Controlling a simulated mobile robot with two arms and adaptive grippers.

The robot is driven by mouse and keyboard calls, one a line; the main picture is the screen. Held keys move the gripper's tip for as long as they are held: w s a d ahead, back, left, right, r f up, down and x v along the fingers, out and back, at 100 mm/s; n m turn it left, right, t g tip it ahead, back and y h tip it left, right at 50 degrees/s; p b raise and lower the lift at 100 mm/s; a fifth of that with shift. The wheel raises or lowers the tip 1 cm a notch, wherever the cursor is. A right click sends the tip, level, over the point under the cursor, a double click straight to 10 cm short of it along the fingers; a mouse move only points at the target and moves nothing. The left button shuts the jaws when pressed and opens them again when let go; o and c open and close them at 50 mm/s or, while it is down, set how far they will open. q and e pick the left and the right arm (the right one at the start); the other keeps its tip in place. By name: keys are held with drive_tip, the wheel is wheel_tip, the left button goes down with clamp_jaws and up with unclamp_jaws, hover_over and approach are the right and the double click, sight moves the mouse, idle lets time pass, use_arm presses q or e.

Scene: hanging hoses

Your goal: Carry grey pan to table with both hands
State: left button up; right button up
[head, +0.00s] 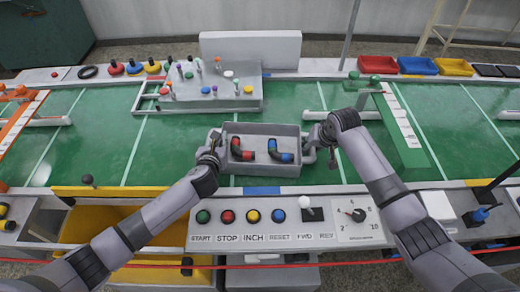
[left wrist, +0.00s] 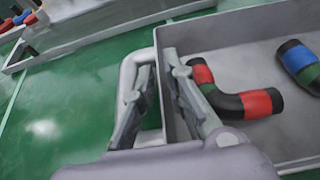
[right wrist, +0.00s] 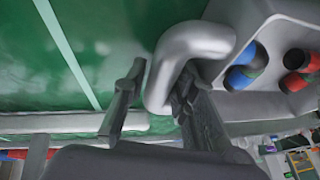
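My left gripper (head: 211,150) is at the pan's left handle. In the left wrist view its fingers (left wrist: 160,95) are apart, one over the handle loop (left wrist: 133,62), the other by the pan wall. My right gripper (head: 325,145) is at the right handle. In the right wrist view its fingers (right wrist: 155,95) are apart with the handle (right wrist: 185,50) between them. Contact cannot be told.
A grey board with coloured knobs (head: 212,92) stands behind the pan. A control panel (head: 285,235) with buttons lies in front. Blue (head: 417,65) and yellow (head: 454,67) trays are at the back right. Green surface is free on both sides of the pan.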

clamp_jaws()
idle(0.3)
drive_tip(key=shift+r, duration=0.1)
idle(0.5)
